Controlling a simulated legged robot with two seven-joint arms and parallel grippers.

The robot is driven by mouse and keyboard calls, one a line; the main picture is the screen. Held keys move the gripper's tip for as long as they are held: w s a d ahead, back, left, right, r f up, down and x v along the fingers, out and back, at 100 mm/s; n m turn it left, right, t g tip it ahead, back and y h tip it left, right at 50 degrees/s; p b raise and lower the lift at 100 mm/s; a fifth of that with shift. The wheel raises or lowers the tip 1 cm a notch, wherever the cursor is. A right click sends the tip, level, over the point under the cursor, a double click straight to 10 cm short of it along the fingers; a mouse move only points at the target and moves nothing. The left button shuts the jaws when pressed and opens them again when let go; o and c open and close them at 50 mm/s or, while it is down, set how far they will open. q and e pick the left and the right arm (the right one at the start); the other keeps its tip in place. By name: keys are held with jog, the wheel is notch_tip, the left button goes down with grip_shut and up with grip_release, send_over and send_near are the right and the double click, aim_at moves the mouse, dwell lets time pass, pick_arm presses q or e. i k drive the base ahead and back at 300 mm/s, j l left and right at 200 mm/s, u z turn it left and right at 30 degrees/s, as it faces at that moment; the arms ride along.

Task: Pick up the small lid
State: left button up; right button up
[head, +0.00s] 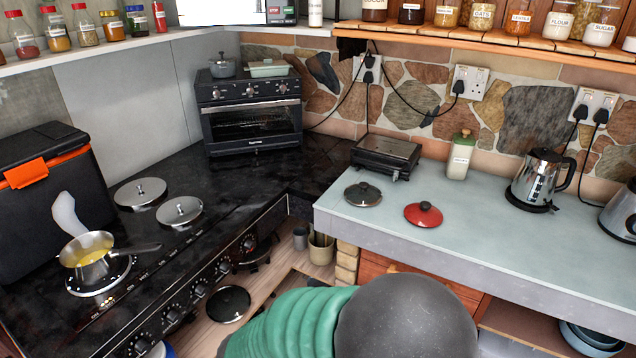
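Two lids lie on the pale grey counter at the right. One is a red lid (423,214) with a dark knob. The other is a dark lid (362,195) with a lighter rim and a knob, to its left and slightly farther back. They are apart, and their sizes look similar. I cannot tell which one is the small lid. On the black stove, two silver domed covers with knobs, one farther back (140,192) and one nearer (179,210), sit on the hob. Neither of my grippers is in view.
A saucepan (93,258) with yellow content sits on the stove, its handle pointing right. A black grill (386,157), cream jar (460,156) and kettle (540,181) line the counter's back. The counter's front and right-middle are clear. A toaster oven (250,114) stands in the corner.

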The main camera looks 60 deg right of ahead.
aim_at(363, 193)
jog(key=z, duration=2.1)
